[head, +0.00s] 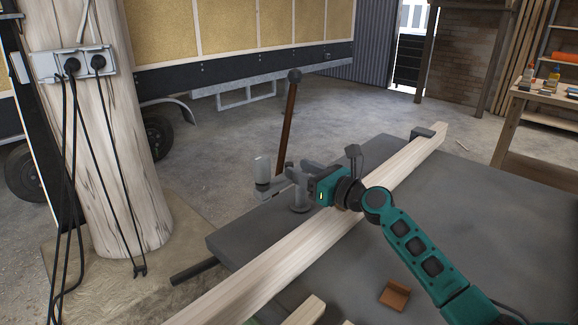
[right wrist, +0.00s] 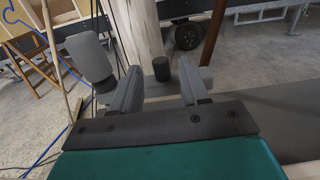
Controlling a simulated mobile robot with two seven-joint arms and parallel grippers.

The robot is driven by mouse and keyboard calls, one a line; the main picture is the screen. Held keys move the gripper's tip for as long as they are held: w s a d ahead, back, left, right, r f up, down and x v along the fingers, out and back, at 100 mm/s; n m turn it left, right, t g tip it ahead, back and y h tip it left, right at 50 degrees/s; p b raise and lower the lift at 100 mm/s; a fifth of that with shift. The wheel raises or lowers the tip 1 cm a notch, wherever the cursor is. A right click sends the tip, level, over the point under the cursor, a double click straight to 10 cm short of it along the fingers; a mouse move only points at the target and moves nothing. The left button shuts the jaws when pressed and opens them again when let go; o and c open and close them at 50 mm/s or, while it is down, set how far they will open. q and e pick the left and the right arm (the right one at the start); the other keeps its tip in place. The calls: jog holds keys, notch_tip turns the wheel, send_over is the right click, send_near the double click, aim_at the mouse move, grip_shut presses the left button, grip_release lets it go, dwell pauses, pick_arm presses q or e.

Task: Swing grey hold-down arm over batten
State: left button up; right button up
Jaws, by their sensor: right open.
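The batten (head: 290,250) is a long pale timber lying diagonally across the dark bench in the head view. The grey hold-down arm (head: 271,188) is at the bench's far left edge, beside the batten and not over it. It has a pale grey cylinder (head: 262,168) at its outer end, which also shows in the right wrist view (right wrist: 90,57). My right gripper (head: 288,176) is open at the hold-down arm. In the right wrist view its fingers (right wrist: 159,70) stand apart, with a black knob and part of the grey bar seen between them. Contact cannot be told. My left gripper is not in view.
A brown lever (head: 287,125) with a dark knob rises just behind the hold-down arm. A small brown block (head: 395,295) lies on the bench (head: 465,215). A wooden post (head: 115,150) with hanging cables stands at left. The bench right of the batten is mostly clear.

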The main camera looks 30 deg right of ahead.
aim_at(289, 163)
jog(key=shift+b+x, duration=0.3)
jog(key=shift+x, duration=2)
jog(key=shift+c, duration=0.3)
grip_shut()
